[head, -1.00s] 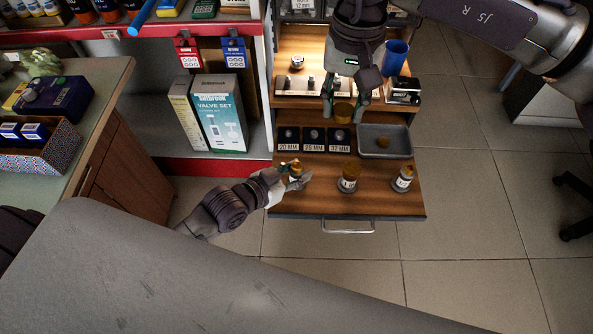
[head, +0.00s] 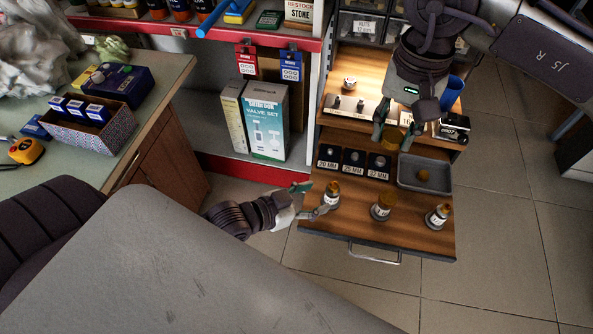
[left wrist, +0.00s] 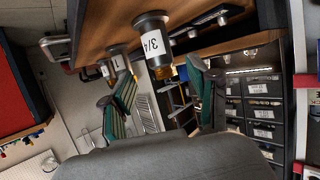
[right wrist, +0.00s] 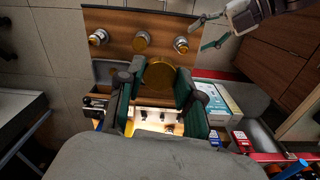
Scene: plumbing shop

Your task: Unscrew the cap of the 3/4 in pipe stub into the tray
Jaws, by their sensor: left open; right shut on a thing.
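The 3/4 stub (head: 331,197) stands at the left of the pulled-out drawer, brass-coloured at its top; its "3/4" label shows in the left wrist view (left wrist: 153,45). My left gripper (head: 312,200) is open just left of it. In the left wrist view the stub's brass end lies in line with the gap between the fingers; I cannot tell whether they touch it. My right gripper (head: 391,135) is shut on a large brass cap (right wrist: 159,73), held above the drawer beside the tray.
A middle stub (head: 381,207) and a right stub (head: 438,217) stand farther along the drawer. Labelled dark pads (head: 353,160) lie behind them. A lit shelf (head: 352,104) rises behind the drawer. Valve boxes (head: 265,122) stand to the left. The drawer's front handle (head: 374,258) sticks out.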

